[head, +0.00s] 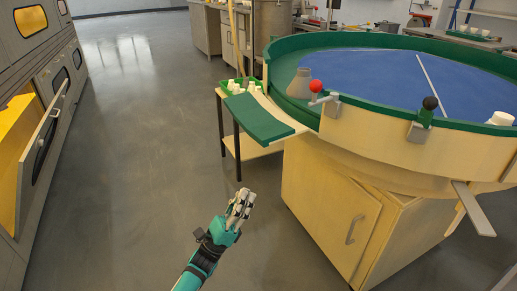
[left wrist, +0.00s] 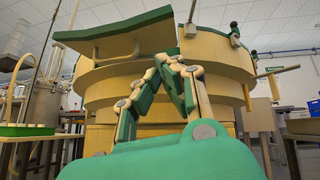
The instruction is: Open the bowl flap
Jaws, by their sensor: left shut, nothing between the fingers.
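The large round bowl has a blue floor (head: 385,80) and a green rim, and stands on a pale wooden cabinet at the right of the head view. A lever with a red ball knob (head: 316,86) sits on the bowl's rim beside the green chute (head: 258,117). A second lever with a black knob (head: 430,103) is farther right on the rim. I cannot tell which part is the flap. My left gripper (head: 243,199) is shut and empty, low in front of the bowl and apart from it. In the left wrist view its fingers (left wrist: 170,62) point at the bowl's side under the chute (left wrist: 115,36).
A grey cone-shaped piece (head: 300,83) stands in the bowl near the chute. A green tray (head: 230,86) with white items is on a small table behind the chute. A grey ledge (head: 473,209) juts from the bowl's side. An open cabinet door (head: 45,140) is at left. Open floor lies between.

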